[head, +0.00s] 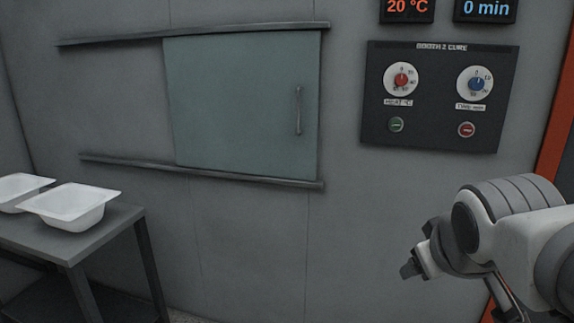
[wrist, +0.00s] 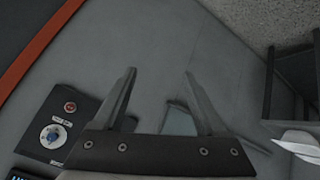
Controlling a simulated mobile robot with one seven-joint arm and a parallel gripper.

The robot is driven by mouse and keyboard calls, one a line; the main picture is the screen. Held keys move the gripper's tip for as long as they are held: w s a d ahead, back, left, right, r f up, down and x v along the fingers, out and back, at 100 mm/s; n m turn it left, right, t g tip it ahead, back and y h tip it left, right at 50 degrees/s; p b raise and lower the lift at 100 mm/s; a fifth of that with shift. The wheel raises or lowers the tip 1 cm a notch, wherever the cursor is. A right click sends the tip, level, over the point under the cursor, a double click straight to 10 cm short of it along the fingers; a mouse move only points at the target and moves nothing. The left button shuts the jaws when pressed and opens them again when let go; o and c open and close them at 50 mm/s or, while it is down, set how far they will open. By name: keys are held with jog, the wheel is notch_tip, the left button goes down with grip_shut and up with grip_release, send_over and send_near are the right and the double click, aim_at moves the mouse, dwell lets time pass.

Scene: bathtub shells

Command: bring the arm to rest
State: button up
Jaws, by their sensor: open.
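My gripper (wrist: 158,88) is open and empty in the wrist view, its two fingers spread apart with only the grey wall behind them. In the head view my arm is at the lower right, in front of the wall, and my gripper (head: 411,268) points left. It stands apart from the wall panel and the table. Its fingers are small and partly hidden in the head view.
A grey-green sliding door (head: 240,104) with a handle closes the wall opening. A control panel (head: 439,148) with two dials and two buttons is right of it. White tubs (head: 70,204) stand on a table (head: 112,224) at the left. The space between table and arm is free.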

jog(key=s+a+f+m+g+y, duration=0.2)
jog(key=s+a+f, duration=0.4)
jog(key=s+a, duration=0.15)
notch_tip(320, 180, up, 24)
jog(key=p, duration=2.4)
jog(key=shift+s+d+g, duration=0.3)
jog(key=shift+s, duration=0.15)
jog(key=shift+f, duration=0.15)
